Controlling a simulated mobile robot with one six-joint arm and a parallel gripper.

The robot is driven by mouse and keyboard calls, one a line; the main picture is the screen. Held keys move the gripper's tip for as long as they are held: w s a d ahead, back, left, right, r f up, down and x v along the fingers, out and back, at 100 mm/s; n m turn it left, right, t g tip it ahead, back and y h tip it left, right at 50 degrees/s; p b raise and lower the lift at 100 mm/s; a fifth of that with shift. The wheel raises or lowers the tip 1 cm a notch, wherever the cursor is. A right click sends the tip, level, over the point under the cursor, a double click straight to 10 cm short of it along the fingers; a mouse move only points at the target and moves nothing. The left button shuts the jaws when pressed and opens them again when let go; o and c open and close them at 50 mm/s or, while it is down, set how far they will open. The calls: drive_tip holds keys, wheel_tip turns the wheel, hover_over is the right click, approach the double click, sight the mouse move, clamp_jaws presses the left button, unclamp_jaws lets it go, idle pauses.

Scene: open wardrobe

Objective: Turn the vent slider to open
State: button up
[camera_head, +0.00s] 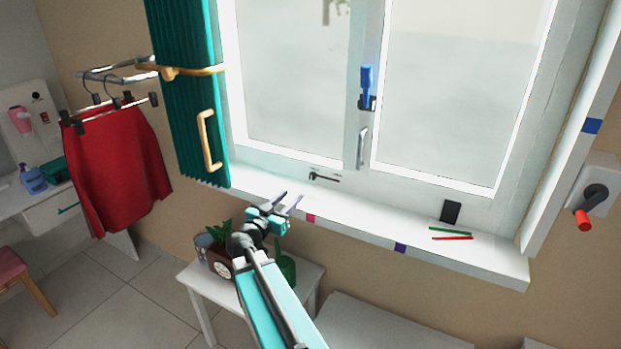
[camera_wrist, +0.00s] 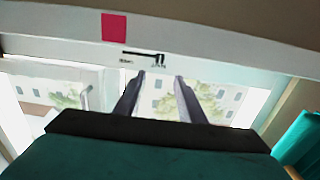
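The vent slider (camera_head: 325,177) is a small black lever on the white lower window frame. In the wrist view the vent slider (camera_wrist: 145,56) shows as a thin dark bar with a bent end and tiny unreadable labels beside it. My gripper (camera_head: 288,199) is over the left part of the sill, below and left of the slider. In the wrist view my gripper (camera_wrist: 160,77) has its two fingers apart with nothing between them. The slider lies just beyond the fingertips, apart from them as far as I can tell.
The white sill (camera_head: 375,222) has a pink mark (camera_head: 310,218) on its edge. A blue-handled latch (camera_head: 366,85) and a teal shutter (camera_head: 190,100) are above. A small black block (camera_head: 451,211) stands on the right. A plant (camera_head: 221,230) stands on a low table below.

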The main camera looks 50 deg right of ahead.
idle(0.3)
drive_tip(key=p, duration=0.3)
approach(311, 177)
drive_tip(key=shift+x, duration=4.1)
clamp_jaws()
